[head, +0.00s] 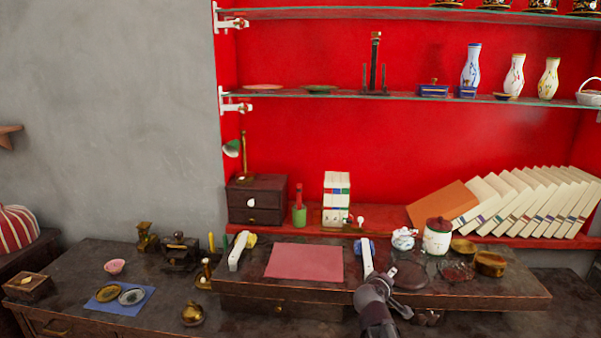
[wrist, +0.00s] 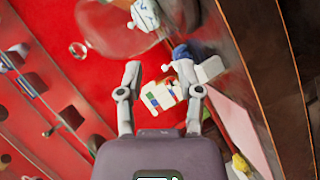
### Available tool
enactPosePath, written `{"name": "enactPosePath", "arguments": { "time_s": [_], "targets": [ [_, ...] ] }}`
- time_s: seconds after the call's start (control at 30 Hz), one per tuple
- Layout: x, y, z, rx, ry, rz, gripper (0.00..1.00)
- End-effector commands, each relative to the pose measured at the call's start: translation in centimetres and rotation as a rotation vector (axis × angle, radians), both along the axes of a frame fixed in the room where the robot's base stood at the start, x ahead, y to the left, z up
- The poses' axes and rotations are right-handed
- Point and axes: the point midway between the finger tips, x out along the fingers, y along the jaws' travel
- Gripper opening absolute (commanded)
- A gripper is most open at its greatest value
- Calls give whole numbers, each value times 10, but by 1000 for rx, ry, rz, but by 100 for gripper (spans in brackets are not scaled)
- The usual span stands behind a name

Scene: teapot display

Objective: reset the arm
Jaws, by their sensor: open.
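My gripper (head: 398,288) is at the front right of the raised dark desk in the head view, beside the lower end of a white bar (head: 366,258). In the wrist view my gripper (wrist: 161,82) has its two fingers spread apart with nothing held between them. A small white teapot (head: 403,238) stands on the desk behind my gripper. It also shows at the top of the wrist view (wrist: 145,15), which is strongly tilted.
A pink mat (head: 304,261) lies on the desk left of my gripper. Dark round dishes (head: 457,271) and brown bowls (head: 490,263) are to the right. Leaning books (head: 530,203) and glass shelves (head: 400,97) with vases are behind. The space above the mat is clear.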

Motion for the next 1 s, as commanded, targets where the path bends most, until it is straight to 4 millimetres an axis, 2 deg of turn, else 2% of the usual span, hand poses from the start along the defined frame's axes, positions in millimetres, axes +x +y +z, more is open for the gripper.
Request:
{"name": "enactPosePath", "arguments": {
  "time_s": [0.03, 0.23, 0.37, 0.5, 0.7, 1.0],
  "targets": [
    [-10, -4, -19, 59, 29, -46, 47],
    [-51, -5, -79, 314, 183, -225, 47],
    [-80, 5, -116, 474, 305, -323, 47],
    [-113, 23, -149, 634, 450, -406, 47],
    [-145, 47, -172, 777, 605, -468, 47],
    [-177, 74, -188, 908, 770, -509, 47]
  ]
}}
